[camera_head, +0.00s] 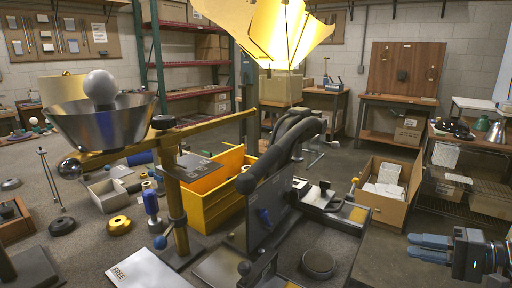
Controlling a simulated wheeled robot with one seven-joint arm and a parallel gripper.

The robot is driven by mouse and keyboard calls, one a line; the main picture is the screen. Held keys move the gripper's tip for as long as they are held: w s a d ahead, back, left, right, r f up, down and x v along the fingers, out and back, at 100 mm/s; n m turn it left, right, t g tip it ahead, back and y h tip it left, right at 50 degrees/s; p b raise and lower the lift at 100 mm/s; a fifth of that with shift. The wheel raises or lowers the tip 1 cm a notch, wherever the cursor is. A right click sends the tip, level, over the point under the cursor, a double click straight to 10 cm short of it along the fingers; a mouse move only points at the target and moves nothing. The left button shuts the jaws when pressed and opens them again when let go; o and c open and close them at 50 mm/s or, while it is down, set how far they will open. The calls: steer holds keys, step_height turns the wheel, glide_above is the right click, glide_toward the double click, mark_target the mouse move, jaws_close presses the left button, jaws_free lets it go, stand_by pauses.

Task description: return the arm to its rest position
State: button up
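My gripper (409,246) is at the lower right, with its two blue fingers pointing left. The fingers lie close together, with at most a narrow gap between them, and I cannot tell whether they are open or shut. I see nothing held at the fingertips. The dark gripper body (476,255) runs off toward the right edge. A metal lamp shade (105,128) with a white bulb (100,88) is at the left, well apart from my gripper. A glowing yellow shade (285,35) hangs at the top middle.
An open cardboard box (384,207) with white boxes inside stands just left of my gripper. A yellow crate (217,200) and a dark machine (275,200) fill the middle. A wire shelf (478,180) stands behind the gripper at the right. Grey floor shows around the gripper.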

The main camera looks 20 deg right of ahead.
steer(key=s+a+f+m+h, duration=0.2)
steer(key=s+a+f+h, duration=0.2)
steer(key=a+f, duration=0.9)
steer(key=s+a+f+n+g+h, duration=0.1)
steer(key=s+a+f+h, duration=0.4)
steer(key=s, duration=0.5)
steer(key=s+a+r+n+t+h, duration=0.1)
steer(key=s+a+r+n, duration=0.15)
steer(key=s, duration=0.35)
steer(key=s+a+r+n+h, duration=0.1)
steer(key=s+a+r+n, duration=0.15)
steer(key=s, duration=0.35)
steer(key=s+a+r+n+t+y, duration=0.1)
steer(key=s+r+n, duration=0.5)
steer(key=r, duration=0.6)
steer(key=shift+s+a+t+y+p, duration=0.3)
steer(key=shift+s+a+t+p, duration=0.1)
steer(key=shift+s+a+t, duration=0.65)
